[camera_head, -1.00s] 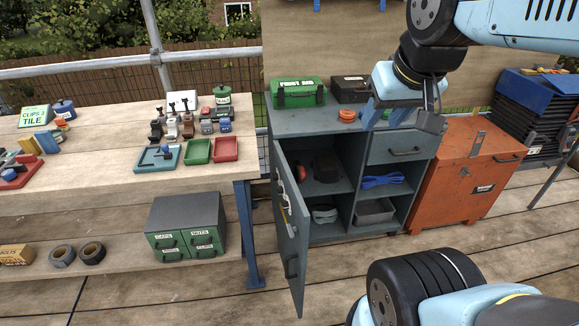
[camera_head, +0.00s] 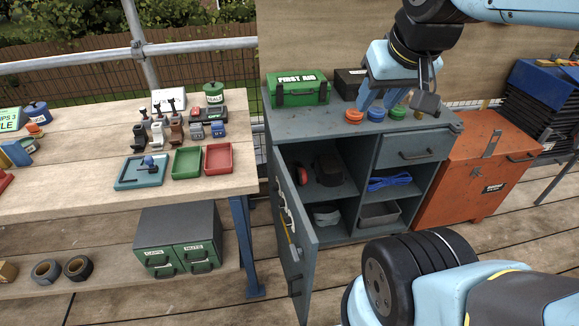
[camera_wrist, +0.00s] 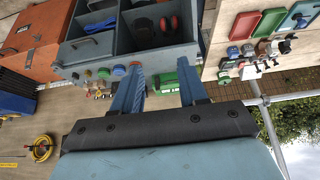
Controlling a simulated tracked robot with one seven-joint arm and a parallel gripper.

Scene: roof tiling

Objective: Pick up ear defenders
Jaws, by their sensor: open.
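The ear defenders (camera_head: 303,175) show red at the left of the upper left compartment of the grey cabinet (camera_head: 351,229), beside a dark helmet-like object (camera_head: 328,168). In the wrist view two red cups of the ear defenders (camera_wrist: 169,23) show inside the dark compartment. The left cabinet door (camera_head: 292,240) stands open toward me and may hide part of them. My gripper (camera_head: 381,100) is open and empty above the cabinet top, higher than the compartment and to its right. In the wrist view its blue fingers (camera_wrist: 161,68) are spread apart.
Orange, blue and green discs (camera_head: 376,114) lie on the cabinet top under my gripper. A workbench (camera_head: 106,190) with trays stands left, an orange chest (camera_head: 476,175) right. Deck before the cabinet is partly clear.

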